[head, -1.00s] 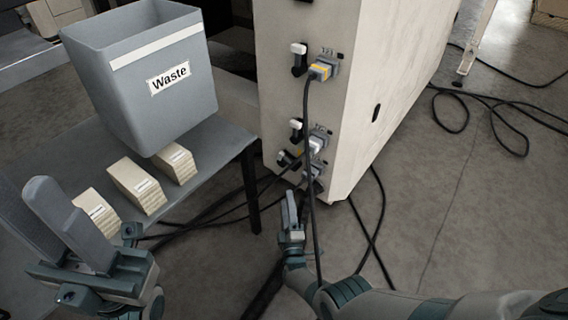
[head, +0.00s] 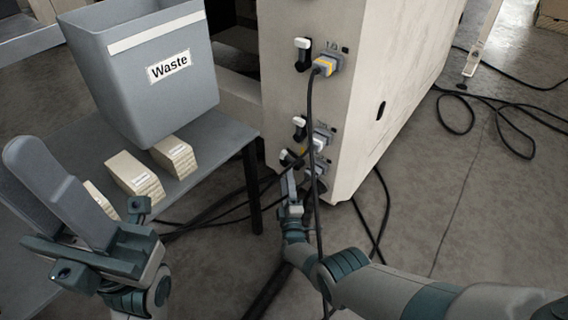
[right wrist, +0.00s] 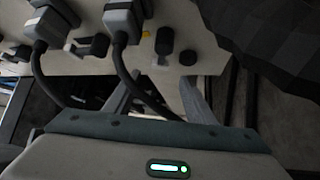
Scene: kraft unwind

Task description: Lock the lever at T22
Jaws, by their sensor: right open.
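On the pale cabinet face in the head view are several sockets with levers. A middle lever (head: 299,123) stands beside a grey plug (head: 320,139). A lower lever (head: 289,157) sits below it. The labels are too small to read, so I cannot tell which is T22. My right gripper (head: 288,186) is just below the lower lever. In the right wrist view it is open and empty (right wrist: 158,85), with black knobs (right wrist: 187,58) beyond its fingers. My left gripper (head: 60,192) is at left; its opening is unclear.
A grey Waste bin (head: 150,105) and pale blocks (head: 134,176) stand on a table (head: 225,145) at left. A black cable (head: 310,110) hangs in front of the sockets and beside my right gripper. More cables (head: 380,215) lie on the floor.

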